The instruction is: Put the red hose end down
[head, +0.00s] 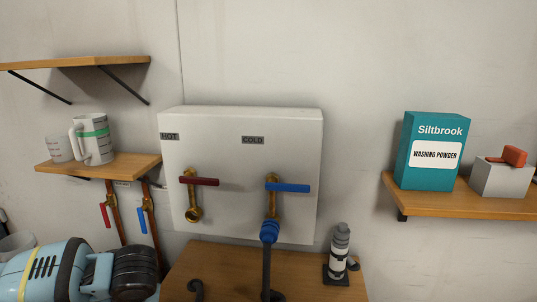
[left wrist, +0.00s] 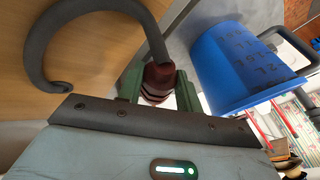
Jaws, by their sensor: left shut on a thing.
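The red hose end (left wrist: 158,78) is a dark red ribbed collar on a grey hose (left wrist: 152,32). In the left wrist view my left gripper (left wrist: 157,92) has its green fingers on both sides of it and is shut on it. The hose curves in a hook over a wooden surface (left wrist: 95,50). In the head view my left arm enters at the lower left, and the hose end cannot be made out there. A dark curved piece of hose (head: 196,288) shows at the wooden top's front. My right gripper is in neither view.
A white panel (head: 240,190) carries a red-handled HOT tap (head: 197,182) with an open outlet and a blue-handled COLD tap (head: 286,187) with a blue hose end (head: 269,231). A grey bottle (head: 340,245) stands on the wooden top (head: 225,270). A blue bucket (left wrist: 225,75) is beside my left gripper.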

